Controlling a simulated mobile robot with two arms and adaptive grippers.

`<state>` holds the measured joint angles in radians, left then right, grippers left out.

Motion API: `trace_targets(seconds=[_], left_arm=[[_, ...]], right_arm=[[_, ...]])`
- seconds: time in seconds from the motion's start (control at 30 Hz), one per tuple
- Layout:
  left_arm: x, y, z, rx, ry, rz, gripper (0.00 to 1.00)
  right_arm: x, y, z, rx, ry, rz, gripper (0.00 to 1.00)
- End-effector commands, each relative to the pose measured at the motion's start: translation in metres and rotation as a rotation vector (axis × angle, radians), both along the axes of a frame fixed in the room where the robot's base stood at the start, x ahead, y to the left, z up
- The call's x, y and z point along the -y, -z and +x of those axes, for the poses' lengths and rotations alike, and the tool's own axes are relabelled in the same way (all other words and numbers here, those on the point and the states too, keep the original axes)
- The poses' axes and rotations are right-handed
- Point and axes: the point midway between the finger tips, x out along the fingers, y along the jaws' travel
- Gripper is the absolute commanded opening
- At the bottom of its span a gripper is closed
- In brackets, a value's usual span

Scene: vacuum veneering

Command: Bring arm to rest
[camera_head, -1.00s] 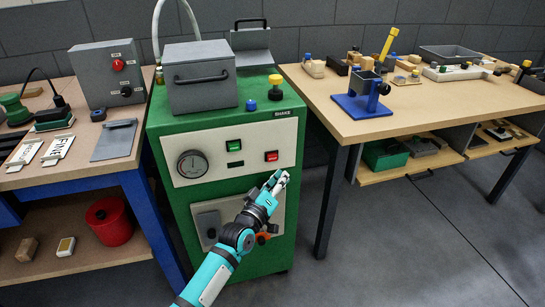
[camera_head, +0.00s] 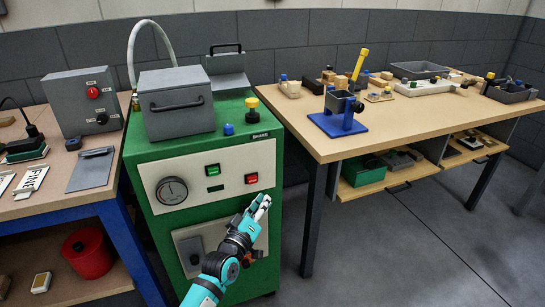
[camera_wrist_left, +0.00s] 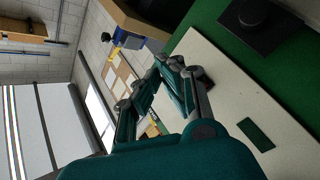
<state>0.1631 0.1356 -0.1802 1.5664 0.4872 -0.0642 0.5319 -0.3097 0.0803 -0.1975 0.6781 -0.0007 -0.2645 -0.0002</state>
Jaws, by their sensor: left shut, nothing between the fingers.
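My left arm, teal with black joints, reaches up from the bottom of the head view. My left gripper (camera_head: 260,207) is shut and empty, in front of the lower right part of the green machine (camera_head: 262,160). It is below the red button (camera_head: 251,178) and apart from it. In the left wrist view the shut fingers (camera_wrist_left: 170,75) show beside the machine's pale front panel (camera_wrist_left: 235,100). My right gripper is not in view.
The machine carries a grey lidded box (camera_head: 178,115) and a gauge (camera_head: 172,190). A left bench (camera_head: 50,209) holds a control box (camera_head: 85,102). A right table (camera_head: 400,125) holds a blue stand (camera_head: 338,124) and several small parts. Open floor (camera_head: 400,240) lies at the right.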

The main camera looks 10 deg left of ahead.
Motion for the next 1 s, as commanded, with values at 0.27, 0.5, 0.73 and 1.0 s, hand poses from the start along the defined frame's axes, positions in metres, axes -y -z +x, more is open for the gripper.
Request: trace_targets(seconds=[0.27,0.5,0.73,1.0], left_arm=[[0.0,-0.041,0.0,0.001,0.0,0.0,0.0],[-0.004,0.016,-0.013,-0.125,-0.009,0.097,0.0],[-0.012,0.138,-0.062,-0.357,0.007,0.289,0.0],[-0.026,0.296,-0.192,-0.698,0.116,0.57,0.0]], right_arm=[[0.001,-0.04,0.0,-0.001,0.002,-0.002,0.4],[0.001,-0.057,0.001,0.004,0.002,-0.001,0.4],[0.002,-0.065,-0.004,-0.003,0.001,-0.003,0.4],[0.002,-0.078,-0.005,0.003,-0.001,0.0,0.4]])
